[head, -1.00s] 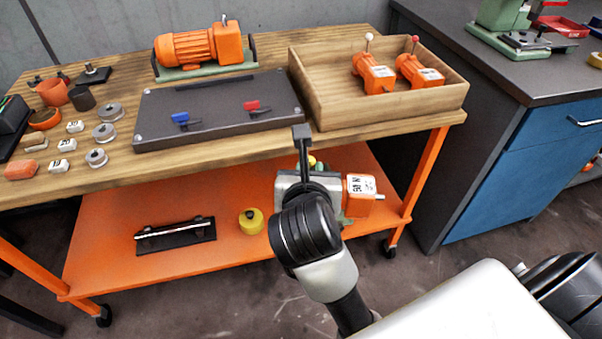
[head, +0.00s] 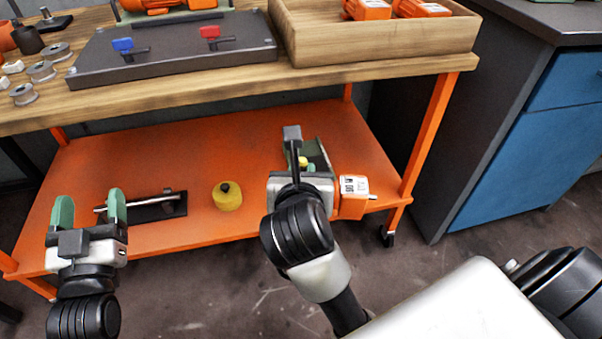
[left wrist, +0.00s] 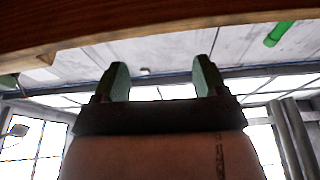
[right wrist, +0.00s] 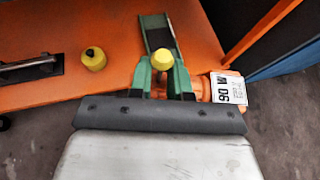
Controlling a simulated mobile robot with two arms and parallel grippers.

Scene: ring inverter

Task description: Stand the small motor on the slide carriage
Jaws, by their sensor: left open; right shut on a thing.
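The small orange motor (head: 353,196) with a white label and a metal shaft is at the right of the lower shelf. In the right wrist view its labelled end (right wrist: 227,88) shows beside my fingers, and a yellow knob (right wrist: 163,58) shows between them. I cannot tell whether the motor touches the shelf. A green piece with a dark strip (right wrist: 160,33) lies just beyond; I cannot tell if it is the slide carriage. My left gripper (head: 89,206) is open and empty at the shelf's front left.
The orange shelf (head: 200,160) also holds a yellow can (head: 227,196) and a black plate with a metal rod (head: 160,207). Above are a dark panel with blue and red levers (head: 170,50) and a wooden tray (head: 380,42) with two orange motors. A table leg (head: 432,130) stands at right.

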